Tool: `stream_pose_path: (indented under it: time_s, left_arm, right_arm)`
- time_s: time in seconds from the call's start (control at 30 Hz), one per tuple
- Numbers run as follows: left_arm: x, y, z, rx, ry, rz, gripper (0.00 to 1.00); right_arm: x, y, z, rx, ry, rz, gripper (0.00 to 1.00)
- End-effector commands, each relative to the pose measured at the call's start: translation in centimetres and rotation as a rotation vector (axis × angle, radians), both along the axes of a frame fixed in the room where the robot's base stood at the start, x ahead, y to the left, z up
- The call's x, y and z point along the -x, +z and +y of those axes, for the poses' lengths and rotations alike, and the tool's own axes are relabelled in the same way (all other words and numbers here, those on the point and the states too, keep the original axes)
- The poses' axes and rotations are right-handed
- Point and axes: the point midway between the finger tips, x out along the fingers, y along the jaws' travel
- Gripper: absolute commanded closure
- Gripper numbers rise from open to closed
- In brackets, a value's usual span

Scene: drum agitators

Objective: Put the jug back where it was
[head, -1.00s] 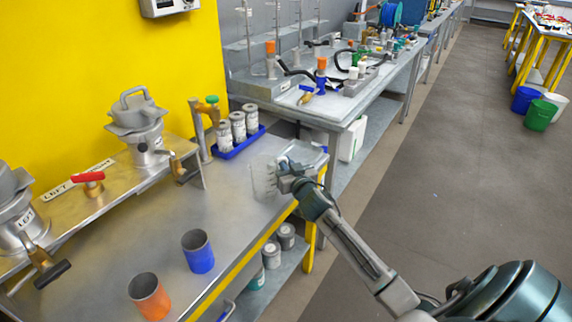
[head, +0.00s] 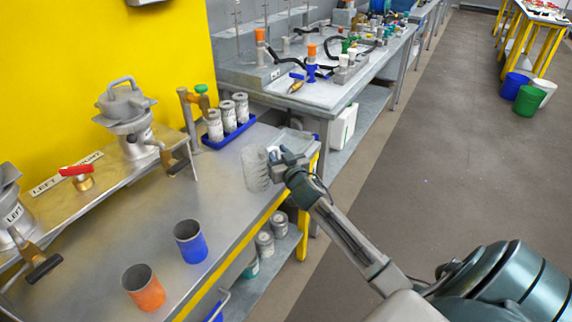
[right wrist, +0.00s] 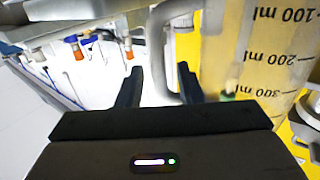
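The clear jug (head: 255,169) is at the right part of the near metal table, close to its front edge. In the right wrist view its wall with ml marks (right wrist: 272,55) fills the right side, and its handle (right wrist: 157,60) runs between my fingers. My right gripper (head: 276,160) reaches the jug from the right. I cannot tell whether the jug's base touches the table. My left gripper is not in view.
A blue tray (head: 229,136) with several grey bottles stands behind the jug. A blue cup (head: 190,243) and an orange cup (head: 144,289) stand front left. Lidded metal vessels (head: 129,112) are at the left. Bare tabletop (head: 215,190) lies left of the jug.

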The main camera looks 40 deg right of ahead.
Motion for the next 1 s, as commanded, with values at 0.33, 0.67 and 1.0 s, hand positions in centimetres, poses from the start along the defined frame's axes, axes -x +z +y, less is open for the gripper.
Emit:
stream_pose_path:
  time_s: [0.33,0.67,1.0]
  left_arm:
    - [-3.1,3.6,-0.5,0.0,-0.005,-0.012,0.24]
    - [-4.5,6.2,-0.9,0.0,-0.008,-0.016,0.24]
    - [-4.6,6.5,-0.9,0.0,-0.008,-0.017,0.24]
  right_arm:
    - [7.2,-0.5,1.4,0.004,0.002,0.004,0.67]
    - [11.2,-0.4,2.2,0.002,-0.001,0.005,0.67]
    - [17.2,-20.2,1.7,0.01,-0.118,0.496,0.67]
